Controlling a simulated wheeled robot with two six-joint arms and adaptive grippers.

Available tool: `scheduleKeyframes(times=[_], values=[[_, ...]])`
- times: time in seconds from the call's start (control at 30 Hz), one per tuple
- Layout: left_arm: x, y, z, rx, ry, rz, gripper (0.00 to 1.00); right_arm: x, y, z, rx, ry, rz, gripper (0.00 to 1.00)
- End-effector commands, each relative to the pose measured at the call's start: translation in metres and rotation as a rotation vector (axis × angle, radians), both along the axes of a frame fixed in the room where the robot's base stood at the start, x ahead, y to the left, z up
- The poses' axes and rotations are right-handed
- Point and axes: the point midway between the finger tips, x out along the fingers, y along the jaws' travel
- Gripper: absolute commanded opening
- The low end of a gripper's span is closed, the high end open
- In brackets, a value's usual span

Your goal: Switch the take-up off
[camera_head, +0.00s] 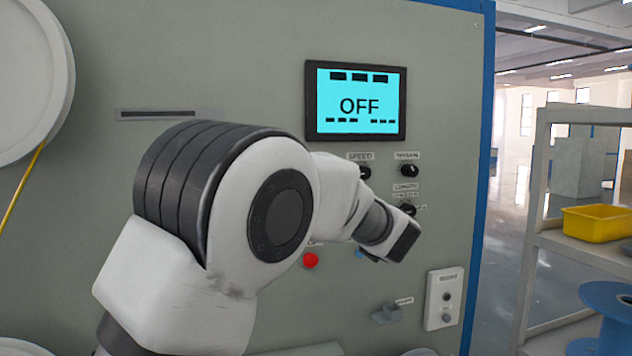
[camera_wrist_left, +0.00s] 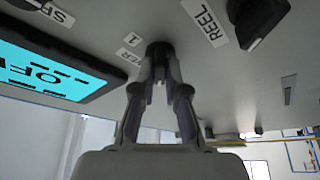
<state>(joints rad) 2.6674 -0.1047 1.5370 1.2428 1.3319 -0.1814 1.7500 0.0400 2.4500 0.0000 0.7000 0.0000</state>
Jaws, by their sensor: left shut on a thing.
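The take-up machine's grey panel (camera_head: 250,85) carries a screen (camera_head: 357,103) that reads OFF on cyan; the screen also shows at the left of the wrist view (camera_wrist_left: 50,75). My left arm reaches across the panel from the left and hides part of it. In the left wrist view my left gripper (camera_wrist_left: 158,82) is shut on a small black knob (camera_wrist_left: 158,48) on the panel. The knob sits between a partly hidden label (camera_wrist_left: 130,50) and a label reading REEL (camera_wrist_left: 204,22). My fingertips are hidden in the head view. My right gripper is out of both views.
Black SPEED (camera_head: 365,173) and TENSION (camera_head: 409,171) knobs sit below the screen. A red button (camera_head: 311,260) and a switch box (camera_head: 445,298) are lower. A shelf with a yellow bin (camera_head: 598,223) and a blue spool (camera_head: 608,300) stand at the right.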

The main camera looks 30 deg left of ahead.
Motion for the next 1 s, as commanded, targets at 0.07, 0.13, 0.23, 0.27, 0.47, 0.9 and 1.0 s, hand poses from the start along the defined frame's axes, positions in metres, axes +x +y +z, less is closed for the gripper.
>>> scheduleKeyframes(times=[0.07, 0.13, 0.23, 0.27, 0.47, 0.9, 1.0], values=[[0.000, 0.000, 0.001, -0.001, -0.003, -0.002, 0.00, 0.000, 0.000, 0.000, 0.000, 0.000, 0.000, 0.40], [0.000, 0.000, 0.001, -0.001, -0.003, -0.002, 0.00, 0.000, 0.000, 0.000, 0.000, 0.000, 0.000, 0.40], [0.000, 0.000, 0.001, -0.001, -0.002, -0.002, 0.00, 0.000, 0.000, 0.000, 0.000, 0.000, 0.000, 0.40], [0.000, 0.000, 0.001, -0.001, -0.002, -0.002, 0.00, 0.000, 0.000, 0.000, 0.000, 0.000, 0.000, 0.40], [0.000, 0.000, 0.001, -0.001, -0.001, -0.002, 0.38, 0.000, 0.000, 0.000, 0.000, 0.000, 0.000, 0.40], [-0.012, -0.031, -0.008, 0.005, 0.000, -0.004, 0.38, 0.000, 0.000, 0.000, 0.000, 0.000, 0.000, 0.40], [-0.020, -0.049, -0.014, 0.005, 0.000, -0.003, 0.38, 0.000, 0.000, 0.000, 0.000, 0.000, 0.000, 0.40]])
